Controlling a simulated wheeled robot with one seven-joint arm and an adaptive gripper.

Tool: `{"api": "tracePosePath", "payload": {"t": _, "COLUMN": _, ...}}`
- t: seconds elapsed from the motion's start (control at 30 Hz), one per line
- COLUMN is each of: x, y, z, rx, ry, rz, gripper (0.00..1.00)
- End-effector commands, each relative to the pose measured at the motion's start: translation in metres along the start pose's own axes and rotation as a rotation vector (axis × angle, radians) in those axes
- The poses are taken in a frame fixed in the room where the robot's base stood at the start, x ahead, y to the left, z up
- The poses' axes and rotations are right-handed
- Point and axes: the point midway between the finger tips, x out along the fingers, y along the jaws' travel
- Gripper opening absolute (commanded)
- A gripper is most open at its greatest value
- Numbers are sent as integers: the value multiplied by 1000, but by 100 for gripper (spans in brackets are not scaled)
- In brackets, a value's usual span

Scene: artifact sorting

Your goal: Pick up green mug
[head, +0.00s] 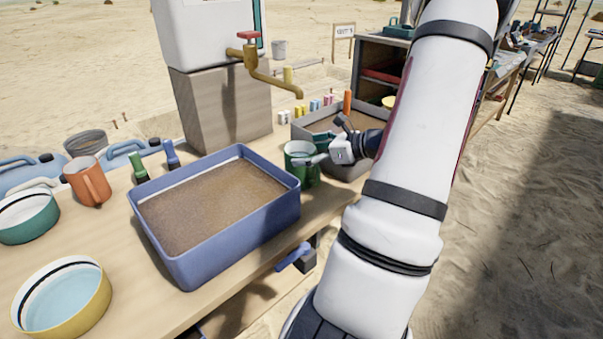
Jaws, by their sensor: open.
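The green mug (297,151) stands upright on the wooden table, just right of the blue tray's far right corner. My gripper (322,146) is at the mug's right side, with its fingers by the rim and upper wall. The fingers are apart. One finger overlaps the mug in the picture; whether it touches the mug I cannot tell. The mug's right side is partly hidden behind the gripper. My white arm comes in from the lower right.
A blue tray (168,263) of brown soil is left of the mug. A grey bin (300,130) stands close behind it. A dispenser with a brass tap (262,72) is at the back. An orange mug (90,182) and round bowls, including a yellow one (84,318), are at left.

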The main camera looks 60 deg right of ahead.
Motion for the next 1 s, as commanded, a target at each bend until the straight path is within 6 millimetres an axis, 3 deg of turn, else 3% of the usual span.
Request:
{"api": "tracePosePath", "payload": {"t": 0.13, "x": 19, "y": 0, "z": -1, "rx": -1, "ry": 0, "rz": 1, "gripper": 91}}
{"api": "tracePosePath", "payload": {"t": 0.37, "x": 20, "y": 0, "z": 1, "rx": -1, "ry": 0, "rz": 0, "gripper": 91}}
{"api": "tracePosePath", "payload": {"t": 0.63, "x": 20, "y": 0, "z": 0, "rx": -1, "ry": 0, "rz": 0, "gripper": 30}}
{"api": "tracePosePath", "payload": {"t": 1.0, "x": 18, "y": 0, "z": 4, "rx": -2, "ry": -1, "rz": 0, "gripper": 30}}
